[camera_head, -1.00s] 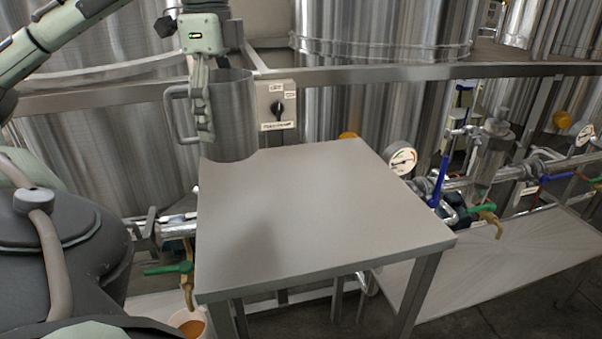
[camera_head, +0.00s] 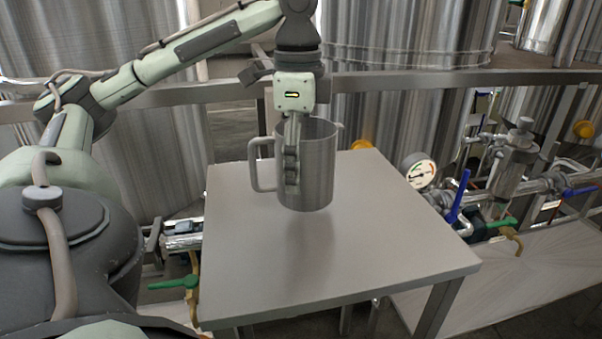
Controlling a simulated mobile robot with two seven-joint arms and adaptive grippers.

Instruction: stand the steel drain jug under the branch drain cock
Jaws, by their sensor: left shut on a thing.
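The steel drain jug (camera_head: 319,178) is upright over the steel table, its handle (camera_head: 262,172) pointing left. My left gripper (camera_head: 292,178) is shut on the jug at its near side, fingers pointing down. The jug's base seems a little above the tabletop, with a soft shadow in front of it. A brass cock with a green lever (camera_head: 175,284) shows left of the table. Another brass cock with a green lever (camera_head: 503,223) shows on the pipe at right. I cannot tell which is the branch drain cock. My right gripper is not in view.
The steel table (camera_head: 400,250) is otherwise bare. Right of it are a pressure gauge (camera_head: 421,172), a blue lever (camera_head: 459,196), pipework and a low pale surface (camera_head: 530,270). A steel rail (camera_head: 450,80) and large tanks stand behind.

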